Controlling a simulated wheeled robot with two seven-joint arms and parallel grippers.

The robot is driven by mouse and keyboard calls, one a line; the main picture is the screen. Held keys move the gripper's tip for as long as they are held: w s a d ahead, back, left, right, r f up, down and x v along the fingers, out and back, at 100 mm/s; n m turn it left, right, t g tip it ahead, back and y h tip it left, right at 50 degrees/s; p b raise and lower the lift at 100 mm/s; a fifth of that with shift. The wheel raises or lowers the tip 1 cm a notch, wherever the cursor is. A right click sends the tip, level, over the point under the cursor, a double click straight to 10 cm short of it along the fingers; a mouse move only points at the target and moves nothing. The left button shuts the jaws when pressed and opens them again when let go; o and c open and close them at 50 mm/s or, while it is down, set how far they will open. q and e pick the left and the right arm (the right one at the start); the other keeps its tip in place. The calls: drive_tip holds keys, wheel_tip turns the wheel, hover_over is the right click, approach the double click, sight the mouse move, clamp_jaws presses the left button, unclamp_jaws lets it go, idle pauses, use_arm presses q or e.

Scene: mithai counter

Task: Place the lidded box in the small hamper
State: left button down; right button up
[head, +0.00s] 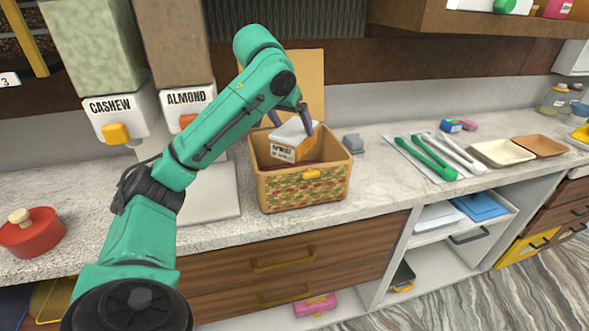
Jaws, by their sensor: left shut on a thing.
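The small hamper (304,190) is a tan box with a patterned front and a yellow clasp, standing on the counter in the middle of the head view. Its lid (310,75) is up at the back. The lidded box (291,150), white on top with an orange and white labelled side, is tilted at the hamper's opening. My left gripper (293,122) is shut on the lidded box from above. Whether the box touches the hamper's floor is hidden by the front wall. My right gripper is not in view.
Cashew (110,118) and almond (188,105) dispensers stand at the back left. A red pot (30,235) sits at the far left. A grey block (353,143) is right of the hamper. Green (433,158) and white (462,153) tongs and trays (502,152) lie further right.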

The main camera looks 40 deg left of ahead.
sight(283, 140)
use_arm(q)
drive_tip(key=f, duration=0.4)
drive_tip(key=w+f+b, duration=0.1)
drive_tip(key=f, duration=0.1)
drive_tip(key=shift+w+a+f, duration=0.1)
drive_tip(key=shift+a+f, duration=0.05)
drive_tip(key=shift+a, duration=0.1)
drive_tip(key=f, duration=0.2)
drive_tip(key=f+b, duration=0.1)
drive_tip(key=f, duration=0.1)
drive_tip(key=shift+d+b, duration=0.2)
drive_tip(key=shift+b, duration=0.1)
drive_tip(key=shift+f, duration=0.1)
unclamp_jaws()
drive_tip(key=p+v, duration=0.1)
drive_tip(key=v, duration=1.1)
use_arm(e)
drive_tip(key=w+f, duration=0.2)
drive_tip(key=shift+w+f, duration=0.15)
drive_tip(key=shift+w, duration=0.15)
